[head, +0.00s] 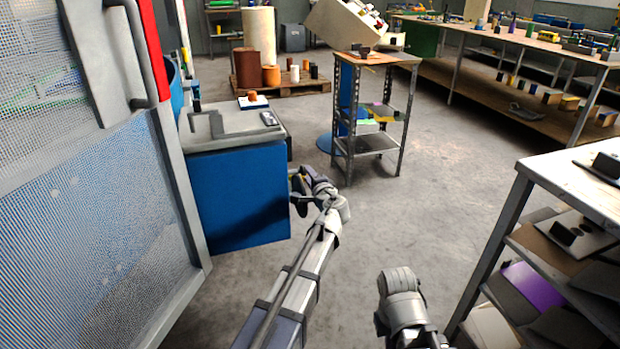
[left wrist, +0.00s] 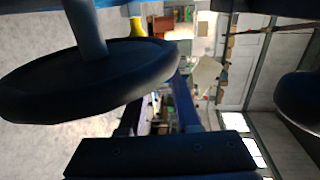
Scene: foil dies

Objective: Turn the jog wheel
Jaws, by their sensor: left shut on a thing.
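A dark round jog wheel (head: 298,204) sits at the right side of the blue machine (head: 240,195), partly hidden by my left gripper (head: 304,186). In the left wrist view the wheel (left wrist: 90,82) is a large black disc on a grey shaft, filling the left part of the picture. My left gripper is shut on the wheel; its dark jaw parts show at the top and bottom edges of the wrist view. The exact contact is hard to see. My right arm shows at the bottom of the head view, but its gripper does not.
A mesh guard panel (head: 85,225) stands close on the left. A small metal shelf stand (head: 403,112) is ahead, and a workbench (head: 575,178) with loaded shelves is at the right. The grey floor between them is clear.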

